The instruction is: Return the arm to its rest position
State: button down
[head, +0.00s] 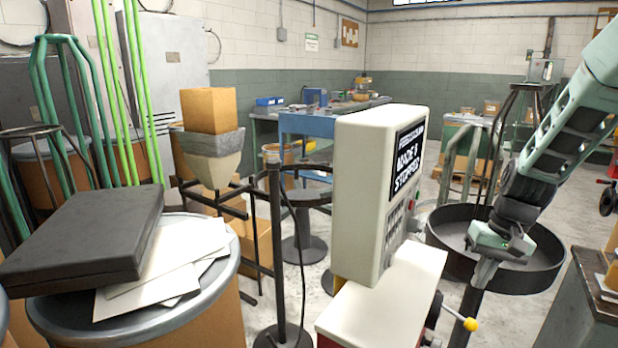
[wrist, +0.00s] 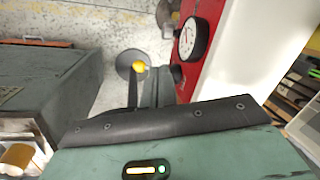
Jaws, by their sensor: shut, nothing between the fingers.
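My arm comes in from the upper right of the head view and hangs down. My gripper (head: 482,274) is at its lower end, pointing down, shut and empty. It appears in front of the wide dark round pan (head: 545,276), to the right of the white control box (head: 377,190). The box's screen reads "MODE 0 STOPPED" or similar. A green housing with a lit indicator fills the bottom there.
A yellow-knobbed lever (head: 468,323) is below my gripper; its knob also shows in the wrist view (wrist: 139,66). A red panel with a round gauge (wrist: 187,37) is close by. A grey cabinet (head: 580,310) stands at right. A drum (head: 130,310) carries a black case at left.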

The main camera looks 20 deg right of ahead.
jog(key=s+a+r+n, duration=0.1)
jog(key=s+a+n, duration=0.1)
jog(key=a, duration=0.5)
jog(key=s+a+r+n+h, duration=0.1)
jog(key=s+a+r+n, duration=0.1)
jog(key=a, duration=0.6)
jog(key=s+a+r+n+t+p, duration=0.1)
jog(key=s+a+r+n, duration=0.1)
jog(key=a, duration=0.6)
jog(key=shift+s+a+r+n+h, duration=0.15)
jog(key=shift+s+n, duration=0.1)
jog(key=shift+n, duration=0.25)
jog(key=shift+s+r+n+h, duration=0.1)
jog(key=shift+s+n+h, duration=0.1)
jog(key=shift+n, duration=0.3)
jog(key=s+a+r+n+g+p, duration=0.1)
jog(key=s+a+n, duration=0.3)
jog(key=s+a, duration=0.6)
jog(key=shift+s+r+n+g, duration=0.3)
jog(key=shift+r+n, duration=0.1)
jog(key=shift+r, duration=0.45)
jog(key=shift+w, duration=0.1)
